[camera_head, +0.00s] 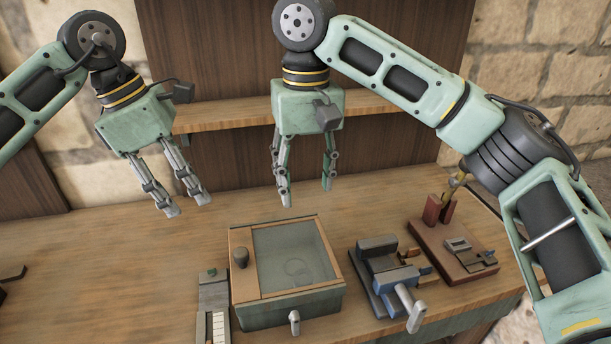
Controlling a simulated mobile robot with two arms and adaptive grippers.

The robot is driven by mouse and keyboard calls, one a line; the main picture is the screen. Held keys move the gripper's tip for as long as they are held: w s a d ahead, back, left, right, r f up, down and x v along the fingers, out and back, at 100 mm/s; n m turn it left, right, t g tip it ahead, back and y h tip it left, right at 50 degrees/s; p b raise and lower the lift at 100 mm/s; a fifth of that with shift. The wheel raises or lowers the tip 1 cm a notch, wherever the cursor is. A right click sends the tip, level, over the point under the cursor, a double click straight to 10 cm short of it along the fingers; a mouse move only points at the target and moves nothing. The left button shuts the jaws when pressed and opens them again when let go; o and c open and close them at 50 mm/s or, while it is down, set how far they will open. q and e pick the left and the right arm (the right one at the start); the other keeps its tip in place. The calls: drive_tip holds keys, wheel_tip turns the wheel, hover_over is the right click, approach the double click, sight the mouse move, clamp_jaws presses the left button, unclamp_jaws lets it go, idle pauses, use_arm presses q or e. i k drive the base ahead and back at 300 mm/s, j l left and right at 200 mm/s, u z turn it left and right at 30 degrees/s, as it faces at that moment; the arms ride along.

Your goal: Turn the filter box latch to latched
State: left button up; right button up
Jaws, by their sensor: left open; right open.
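The filter box (240,287) stands on the workbench, with a wood-framed lid holding a dull glass pane. Its lid lies shut, with a dark round knob (240,258) at the left. A small pale metal latch (294,322) hangs on the front face, its lever pointing roughly down. My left gripper (187,208) is open and empty, above the bench to the upper left of the box. My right gripper (306,196) is open and empty, above the back edge of the box. Neither gripper touches the latch.
A blue and grey vise (380,268) with a pale handle stands right of the box. Further right is a reddish-brown base (470,262) with small metal parts. A narrow grey device (212,292) stands close at the box's left. A wooden shelf (225,113) runs behind. The bench's left is mostly clear.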

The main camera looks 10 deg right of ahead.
sight(294, 316)
drive_tip(key=k, duration=1.5)
